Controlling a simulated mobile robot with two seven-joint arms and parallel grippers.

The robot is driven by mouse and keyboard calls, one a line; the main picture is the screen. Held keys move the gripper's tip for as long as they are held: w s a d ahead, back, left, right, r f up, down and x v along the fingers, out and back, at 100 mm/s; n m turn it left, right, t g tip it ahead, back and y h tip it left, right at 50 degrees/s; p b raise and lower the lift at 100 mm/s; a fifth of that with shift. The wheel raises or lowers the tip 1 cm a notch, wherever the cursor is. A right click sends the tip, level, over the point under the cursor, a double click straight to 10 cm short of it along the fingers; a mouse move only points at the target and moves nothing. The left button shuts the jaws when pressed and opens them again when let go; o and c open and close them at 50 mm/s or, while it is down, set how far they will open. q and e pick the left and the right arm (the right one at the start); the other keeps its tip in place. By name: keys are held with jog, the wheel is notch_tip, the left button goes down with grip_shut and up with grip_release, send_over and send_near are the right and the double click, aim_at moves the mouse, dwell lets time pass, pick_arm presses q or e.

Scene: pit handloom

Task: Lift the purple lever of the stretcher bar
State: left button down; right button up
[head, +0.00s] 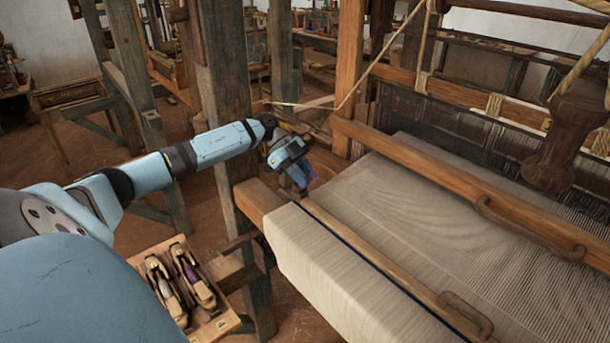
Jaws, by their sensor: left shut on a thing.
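My left gripper (299,181) is at the far left corner of the woven cloth (330,275), by the left end of a slim wooden bar (375,262) that lies across the cloth. This bar looks like the stretcher bar. The gripper is shut on a small purple part, which looks like the purple lever (297,175). Most of the part is hidden by the fingers, so its tilt cannot be told. My right gripper is out of view.
A thick wooden beam (440,175) with a curved handle crosses above the pale warp. A dark loom post (235,190) stands close behind my left arm. A wooden tray (222,325) with shuttles is at lower left. A wooden hanging piece (552,150) is at right.

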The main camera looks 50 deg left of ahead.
pick_arm(q)
jog(key=c, duration=1)
grip_release()
notch_tip(320, 180, up, 20)
jog(key=b, duration=0.2)
jog(key=shift+b, duration=0.4)
